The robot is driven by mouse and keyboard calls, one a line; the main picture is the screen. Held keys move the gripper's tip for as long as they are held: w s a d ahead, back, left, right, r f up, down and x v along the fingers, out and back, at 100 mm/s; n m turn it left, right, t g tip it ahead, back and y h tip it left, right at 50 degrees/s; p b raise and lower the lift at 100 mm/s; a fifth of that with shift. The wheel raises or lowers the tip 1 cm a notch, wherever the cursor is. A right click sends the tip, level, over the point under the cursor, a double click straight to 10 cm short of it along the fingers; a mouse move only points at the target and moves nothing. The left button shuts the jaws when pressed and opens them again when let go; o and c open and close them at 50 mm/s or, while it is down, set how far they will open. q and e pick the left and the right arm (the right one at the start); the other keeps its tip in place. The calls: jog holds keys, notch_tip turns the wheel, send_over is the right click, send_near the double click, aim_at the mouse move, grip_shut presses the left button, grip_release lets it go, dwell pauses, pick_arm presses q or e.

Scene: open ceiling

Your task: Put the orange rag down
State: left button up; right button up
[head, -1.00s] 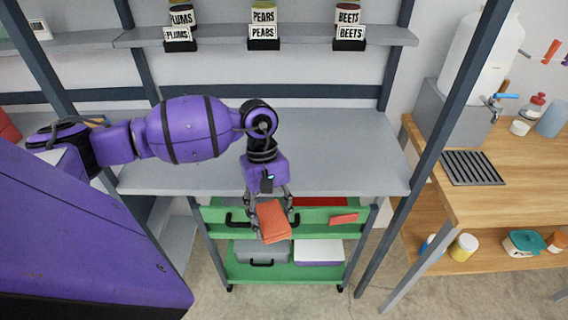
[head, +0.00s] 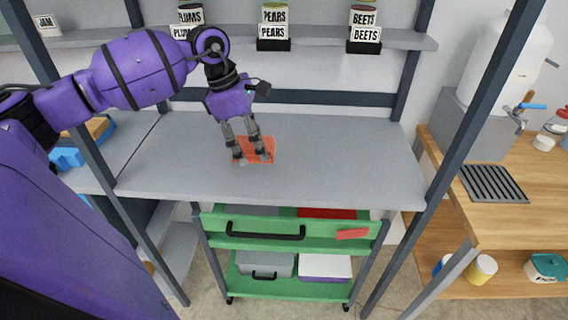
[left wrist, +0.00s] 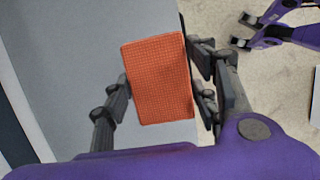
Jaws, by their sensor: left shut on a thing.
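The orange rag (head: 270,146) is a flat folded rectangle over the grey middle shelf (head: 330,160). My left gripper (head: 251,158) points down with its fingers on the rag. In the left wrist view the rag (left wrist: 160,75) lies between the left gripper's fingers (left wrist: 165,92), which are shut on its two sides. I cannot tell whether the rag touches the shelf or is just above it. My right gripper (left wrist: 245,31) shows at the upper right of the left wrist view, over the floor, with its fingers apart and empty.
The shelf around the rag is bare. A green cart (head: 290,240) stands under the front edge. Dark posts frame the shelf. A wooden counter (head: 510,205) is at the right.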

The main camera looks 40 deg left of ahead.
aim_at(266, 138)
pick_arm(q)
jog(key=w, duration=0.1)
jog(key=w+d+f, duration=0.1)
jog(key=w, duration=0.1)
jog(key=shift+w+d+f, duration=0.2)
jog(key=shift+w, duration=0.1)
jog(key=w+f, duration=0.2)
jog(key=f, duration=0.1)
jog(key=w+d+f, duration=0.1)
jog(key=w+f, duration=0.1)
jog(key=shift+w+f, duration=0.2)
jog(key=shift+f, duration=0.15)
jog(key=x, duration=0.3)
jog(key=shift+a+f+p, duration=0.2)
jog(key=shift+a+p, duration=0.05)
jog(key=shift+p, duration=0.1)
jog(key=shift+f, duration=0.15)
jog(key=shift+s+f, duration=0.1)
jog(key=o, duration=0.8)
jog(key=shift+f, duration=0.1)
jog(key=o, duration=0.4)
